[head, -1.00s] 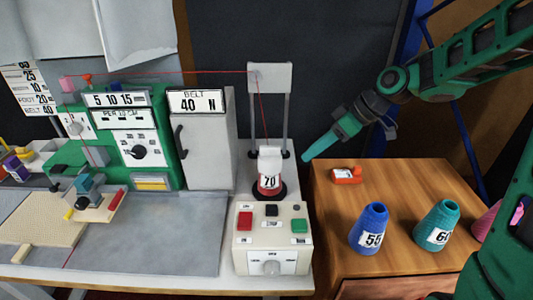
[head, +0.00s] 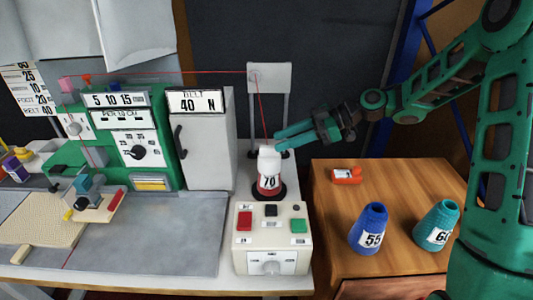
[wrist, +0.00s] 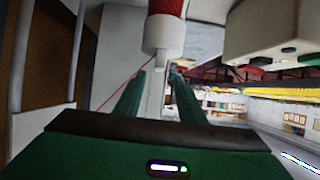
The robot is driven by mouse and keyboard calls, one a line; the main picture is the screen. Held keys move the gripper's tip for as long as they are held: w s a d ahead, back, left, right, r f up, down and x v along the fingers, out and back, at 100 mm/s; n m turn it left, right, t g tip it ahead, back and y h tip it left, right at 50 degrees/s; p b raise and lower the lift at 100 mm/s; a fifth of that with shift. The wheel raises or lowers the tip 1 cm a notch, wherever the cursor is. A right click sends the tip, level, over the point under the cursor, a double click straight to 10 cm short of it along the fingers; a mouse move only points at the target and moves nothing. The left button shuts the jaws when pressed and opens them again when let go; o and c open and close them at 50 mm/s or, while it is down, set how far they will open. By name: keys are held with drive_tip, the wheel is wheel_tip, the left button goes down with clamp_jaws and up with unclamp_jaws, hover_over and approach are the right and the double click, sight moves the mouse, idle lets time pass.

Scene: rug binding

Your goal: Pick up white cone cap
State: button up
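The white cone cap (head: 269,160) sits on top of the red cone (head: 267,183) labelled 70, on the light bench. In the wrist view, which appears upside down, the cap (wrist: 163,36) hangs at the top centre, with a narrow white stem pointing between the fingers. My gripper (head: 279,139) is open, just above and to the right of the cap in the head view. Its two green fingers (wrist: 160,82) are apart, with nothing visibly clamped. I cannot tell whether they touch the stem.
A red thread (head: 263,118) runs from the cone up to the grey guide plate (head: 269,77), close to my fingers. A control box (head: 271,240) stands in front. Blue (head: 369,228) and teal (head: 436,226) cones stand on the wooden table (head: 330,205).

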sight(272, 146)
drive_tip(key=shift+d+f+x, duration=0.1)
drive_tip(key=shift+f+x, duration=0.05)
drive_tip(key=shift+x, duration=0.75)
drive_tip(key=shift+d+f+x, duration=0.1)
drive_tip(key=shift+f+x, duration=0.05)
drive_tip(key=shift+x, duration=0.8)
drive_tip(key=shift+f+x, duration=0.15)
drive_tip(key=shift+x, duration=0.75)
drive_tip(key=shift+w, duration=0.2)
clamp_jaws()
